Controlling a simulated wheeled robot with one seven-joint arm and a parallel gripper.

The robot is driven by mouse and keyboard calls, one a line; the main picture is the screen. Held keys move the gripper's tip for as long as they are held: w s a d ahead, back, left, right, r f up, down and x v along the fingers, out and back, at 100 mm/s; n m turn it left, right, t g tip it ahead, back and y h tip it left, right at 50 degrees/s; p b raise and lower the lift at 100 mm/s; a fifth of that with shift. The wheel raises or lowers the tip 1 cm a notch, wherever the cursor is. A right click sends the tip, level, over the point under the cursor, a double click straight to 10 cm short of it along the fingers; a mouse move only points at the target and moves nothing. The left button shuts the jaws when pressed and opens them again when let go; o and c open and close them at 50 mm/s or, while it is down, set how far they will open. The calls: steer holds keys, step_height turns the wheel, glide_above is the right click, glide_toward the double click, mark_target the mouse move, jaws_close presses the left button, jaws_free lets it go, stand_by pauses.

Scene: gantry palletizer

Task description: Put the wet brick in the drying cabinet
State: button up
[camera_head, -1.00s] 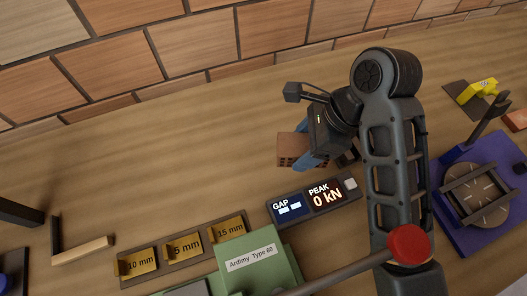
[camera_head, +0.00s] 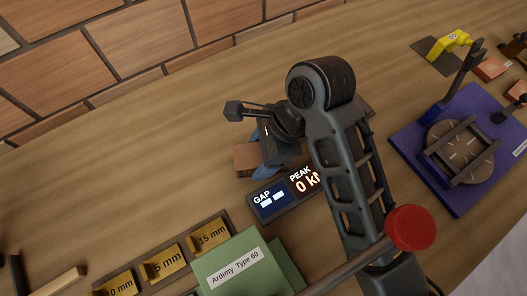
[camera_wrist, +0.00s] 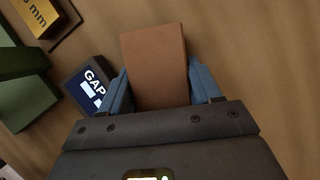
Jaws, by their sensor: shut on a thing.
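A brown brick (camera_wrist: 154,66) is held between the two blue fingers of my gripper (camera_wrist: 160,92) in the wrist view. In the head view the brick (camera_head: 246,158) sticks out to the left of my gripper (camera_head: 262,152), partly hidden by it. My gripper is shut on the brick, over the wooden bench behind the gap and peak display. I cannot tell the exact height of the brick above the bench. No drying cabinet can be made out in these frames.
The display (camera_head: 268,202) stands close in front of the gripper. A green Ardimy Type 60 machine (camera_head: 243,265) and a gauge block tray (camera_head: 222,240) lie at the lower left. A blue turntable base (camera_head: 468,190) and a yellow tool (camera_head: 447,46) stand at right. The bench's back middle is clear.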

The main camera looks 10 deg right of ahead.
steer(key=o, duration=1)
steer(key=shift+o, duration=0.2)
